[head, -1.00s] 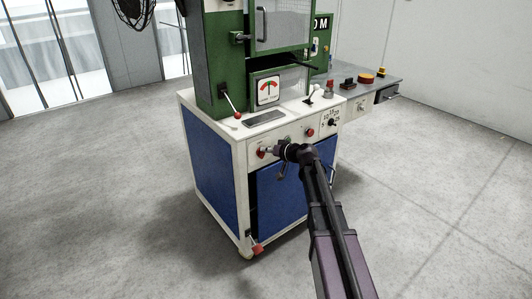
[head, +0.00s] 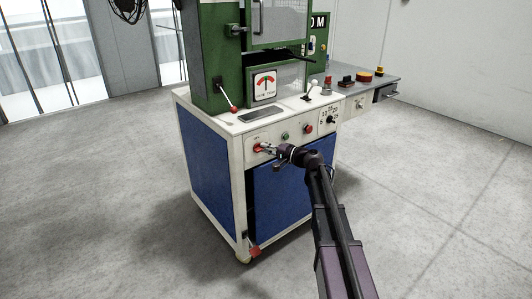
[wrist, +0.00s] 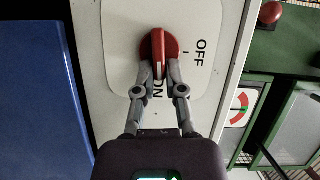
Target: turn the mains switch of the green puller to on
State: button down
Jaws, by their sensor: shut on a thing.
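The green puller (head: 212,60) stands on a white and blue cabinet. Its mains switch is a red rotary knob (head: 258,147) on the white front panel, left of the other controls. In the wrist view the red knob (wrist: 157,44) sits on a white plate (wrist: 122,40) lettered OFF and ON. Its handle, with a pale line, lies along the picture's vertical, its lower end towards ON. My gripper (wrist: 159,74) is shut on the handle's lower end, one finger on each side, partly covering the ON lettering. The gripper (head: 268,148) also reaches the knob from the right in the head view.
Green (head: 285,135) and red (head: 308,128) buttons and a black selector (head: 331,119) lie right of the switch. A red-knobbed lever (head: 233,109) stands above. A grey side table (head: 365,86) extends right. The floor around is clear.

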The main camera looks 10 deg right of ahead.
jog(key=shift+w+a+m+b, duration=0.2)
jog(key=shift+m+b, duration=0.15)
jog(key=shift+m, duration=0.15)
jog(key=shift+y, duration=0.3)
jog(key=c, duration=0.7)
grip_release()
jog(key=shift+f, duration=0.1)
jog(key=shift+s+d, duration=0.15)
jog(key=v, duration=1.1)
jog(key=shift+s+d, duration=0.2)
jog(key=shift+s, duration=0.05)
